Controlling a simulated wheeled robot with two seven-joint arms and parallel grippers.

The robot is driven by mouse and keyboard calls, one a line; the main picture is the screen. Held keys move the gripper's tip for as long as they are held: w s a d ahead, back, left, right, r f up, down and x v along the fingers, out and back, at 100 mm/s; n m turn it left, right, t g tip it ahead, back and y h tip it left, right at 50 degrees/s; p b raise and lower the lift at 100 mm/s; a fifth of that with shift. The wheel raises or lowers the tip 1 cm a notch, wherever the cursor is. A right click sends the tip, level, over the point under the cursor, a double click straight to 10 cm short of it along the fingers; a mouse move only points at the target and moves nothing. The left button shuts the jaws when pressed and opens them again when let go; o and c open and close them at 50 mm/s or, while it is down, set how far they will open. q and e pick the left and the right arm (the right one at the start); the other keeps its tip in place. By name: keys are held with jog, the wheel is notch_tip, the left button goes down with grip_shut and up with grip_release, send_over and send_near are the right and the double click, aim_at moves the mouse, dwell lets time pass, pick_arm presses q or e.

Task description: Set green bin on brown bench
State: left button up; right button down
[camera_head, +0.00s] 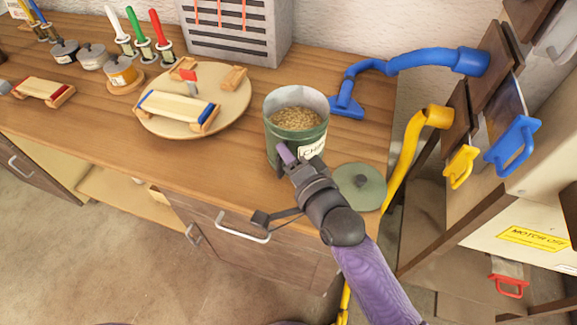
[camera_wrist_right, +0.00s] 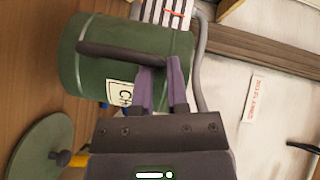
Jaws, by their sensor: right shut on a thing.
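The green bin (camera_head: 284,150) is an open round can full of light-brown pellets, with a white label partly reading "CH". It is upright at the front right of the brown bench (camera_head: 225,150); I cannot tell whether its base touches the wood. My right gripper (camera_head: 285,156) is at the bin's front side. In the right wrist view the purple fingers (camera_wrist_right: 162,85) are closed at the end of the bin's dark handle (camera_wrist_right: 110,53), beside the green wall (camera_wrist_right: 78,75). The exact grip is partly hidden. My left gripper is out of view.
A green lid (camera_head: 360,187) lies right of the bin near the bench edge. A round wooden board (camera_head: 235,105) with small lath pieces is to the left. Blue (camera_head: 400,62) and yellow (camera_head: 410,150) bent tubes stand at the right. A grey slotted box (camera_head: 240,40) is behind.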

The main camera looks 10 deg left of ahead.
aim_at(273, 148)
notch_tip(273, 148, down, 3)
jog(key=shift+f+b, duration=0.1)
jog(key=shift+b, duration=0.45)
jog(key=c, duration=1.1)
grip_release()
jog(key=shift+f, duration=0.15)
jog(key=o, duration=0.5)
pick_arm(q)
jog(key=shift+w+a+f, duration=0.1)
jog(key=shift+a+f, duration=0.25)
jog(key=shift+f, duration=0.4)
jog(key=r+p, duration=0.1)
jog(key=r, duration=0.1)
jog(key=p, duration=0.1)
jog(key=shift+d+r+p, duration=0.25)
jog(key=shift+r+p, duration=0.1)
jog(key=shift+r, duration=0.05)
pick_arm(e)
jog(key=v, duration=1.2)
jog(key=shift+r, duration=0.2)
